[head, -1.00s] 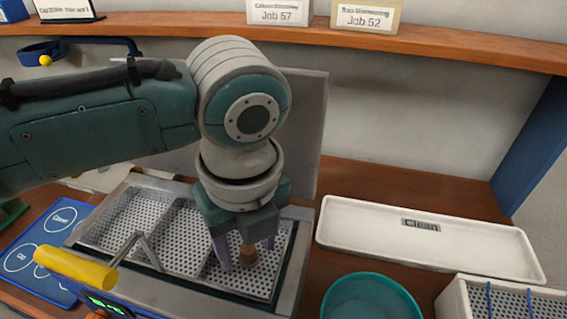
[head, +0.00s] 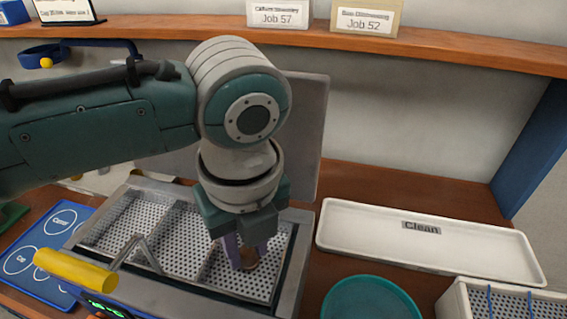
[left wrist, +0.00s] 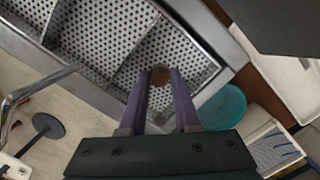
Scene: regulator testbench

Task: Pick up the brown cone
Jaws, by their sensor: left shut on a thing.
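The brown cone (head: 249,259) is between the fingertips of my left gripper (head: 244,256), over the right compartment of the perforated metal basket (head: 181,228). In the left wrist view the cone (left wrist: 160,75) shows as a small brown round shape between the purple fingers of the left gripper (left wrist: 161,82). The fingers are shut on it. The fingers hide part of the cone in the head view, and I cannot tell whether it touches the basket floor. My right gripper is not in view.
A white tray marked Clean (head: 425,262) lies to the right. A teal bowl (head: 371,299) stands in front of it, beside a white perforated bin (head: 500,302). A yellow handle (head: 75,270) sticks out at the basket's left front. A raised grey lid (head: 305,135) stands behind.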

